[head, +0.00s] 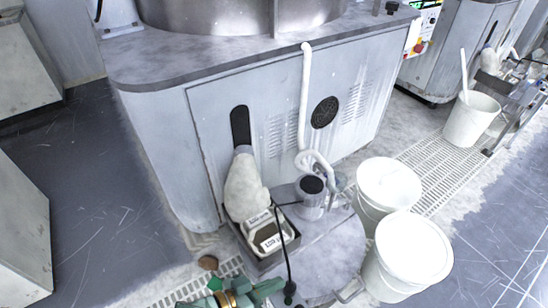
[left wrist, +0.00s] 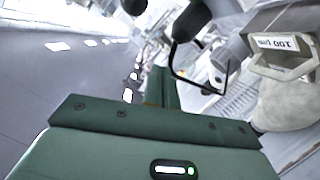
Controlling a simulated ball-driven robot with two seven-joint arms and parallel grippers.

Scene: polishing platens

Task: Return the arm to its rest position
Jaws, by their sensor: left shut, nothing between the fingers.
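My left gripper (head: 262,289) shows as a green piece with a gold ring at the bottom edge of the head view, in front of the platen machine. In the left wrist view its green fingers (left wrist: 158,84) are together with nothing between them, beyond the green gripper body with a lit indicator. The fingers appear apart from the things around them. Most of my left arm is outside the head view. My right gripper is in neither view.
A grey machine (head: 160,130) fills the middle. At its foot are a metal tray (head: 262,262) with labelled containers, a pump (head: 311,197) and a black cable (head: 283,240). Two white buckets (head: 388,184) (head: 411,247) stand right. Open floor (head: 90,190) lies left.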

